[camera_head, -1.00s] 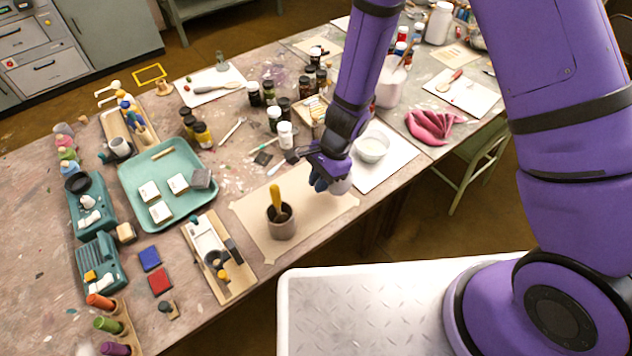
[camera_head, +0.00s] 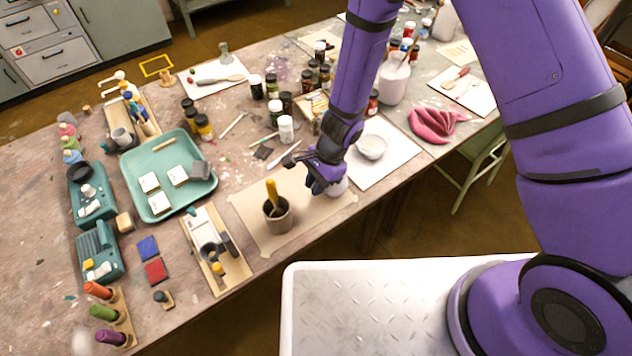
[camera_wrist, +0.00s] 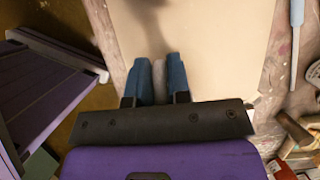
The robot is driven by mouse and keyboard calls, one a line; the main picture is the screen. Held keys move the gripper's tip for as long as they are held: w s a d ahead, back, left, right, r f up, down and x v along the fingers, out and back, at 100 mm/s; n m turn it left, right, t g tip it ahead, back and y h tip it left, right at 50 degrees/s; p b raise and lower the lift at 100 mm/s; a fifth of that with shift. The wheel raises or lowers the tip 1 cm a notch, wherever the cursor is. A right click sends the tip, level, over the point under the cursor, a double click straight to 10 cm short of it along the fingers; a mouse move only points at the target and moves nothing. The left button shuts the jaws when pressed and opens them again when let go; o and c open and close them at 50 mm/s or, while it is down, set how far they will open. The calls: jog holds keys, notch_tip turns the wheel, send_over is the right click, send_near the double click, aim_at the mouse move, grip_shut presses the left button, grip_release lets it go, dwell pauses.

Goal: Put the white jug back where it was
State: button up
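My gripper (camera_head: 322,182) is low over the right end of a brown paper sheet (camera_head: 252,212) near the table's front edge. A small whitish object, seemingly the white jug (camera_head: 339,187), shows at its fingers, mostly hidden by them. In the wrist view, the blue fingers (camera_wrist: 157,82) are closed on a narrow pale part of the jug (camera_wrist: 158,76). Its remaining shape is hidden, and I cannot tell whether it touches the paper.
A grey pot (camera_head: 278,219) with a yellow-handled tool stands left on the paper. A white bowl (camera_head: 371,147) sits on a white sheet (camera_head: 393,170) to the right. Jars crowd behind; a teal tray (camera_head: 205,195) lies left. The paper between pot and gripper is clear.

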jog(key=o, duration=0.3)
jog(key=shift+r, duration=0.1)
jog(key=v, duration=1.2)
jog(key=shift+r, duration=0.1)
